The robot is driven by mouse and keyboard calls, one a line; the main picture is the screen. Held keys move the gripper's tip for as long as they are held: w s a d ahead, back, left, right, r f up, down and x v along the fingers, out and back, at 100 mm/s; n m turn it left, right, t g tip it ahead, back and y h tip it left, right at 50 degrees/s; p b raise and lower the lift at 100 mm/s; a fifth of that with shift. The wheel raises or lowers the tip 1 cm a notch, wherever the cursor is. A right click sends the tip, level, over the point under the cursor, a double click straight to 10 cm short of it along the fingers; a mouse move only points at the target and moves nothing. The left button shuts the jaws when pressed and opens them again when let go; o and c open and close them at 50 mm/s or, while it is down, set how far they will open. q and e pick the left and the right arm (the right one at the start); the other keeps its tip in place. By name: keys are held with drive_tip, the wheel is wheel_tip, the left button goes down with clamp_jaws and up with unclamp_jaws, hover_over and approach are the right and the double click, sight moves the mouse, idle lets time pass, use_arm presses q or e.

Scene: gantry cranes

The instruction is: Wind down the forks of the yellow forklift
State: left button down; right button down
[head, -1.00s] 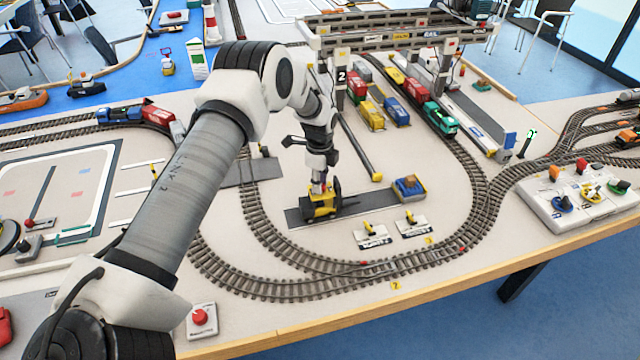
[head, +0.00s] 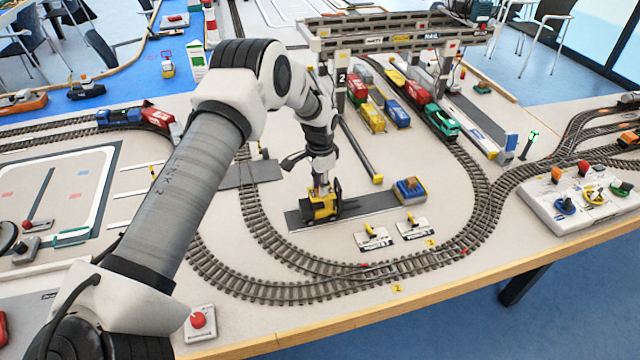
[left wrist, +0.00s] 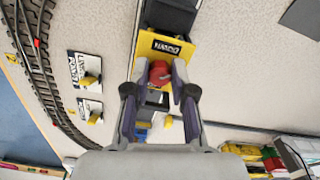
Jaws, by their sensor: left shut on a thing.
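The yellow forklift (head: 318,208) stands on a dark grey strip, with its dark mast (head: 338,190) on its right side in the head view. In the left wrist view the yellow body (left wrist: 163,47) carries a black label and a red knob (left wrist: 160,72). My left gripper (head: 321,187) points down onto the forklift's top. In the left wrist view its fingers (left wrist: 161,82) are shut on the red knob, one on each side. The forks' height cannot be told. My right gripper is not in view.
Two small lever plates (head: 373,237) lie in front. Curved track (head: 330,285) runs around the strip. A gantry crane (head: 400,38) stands behind, and a control box (head: 580,200) is at right.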

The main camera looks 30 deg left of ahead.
use_arm(q)
drive_tip(key=n, duration=0.5)
drive_tip(key=shift+s+d+f+n, duration=0.1)
drive_tip(key=shift+n, duration=0.2)
drive_tip(key=n+p, duration=0.1)
drive_tip(key=n, duration=0.4)
drive_tip(key=shift+d, duration=0.1)
drive_tip(key=shift+n, duration=0.3)
drive_tip(key=c, duration=1)
unclamp_jaws()
drive_tip(key=shift+o, duration=0.2)
wheel_tip(320, 180, up, 12)
drive_tip(key=shift+w, duration=0.2)
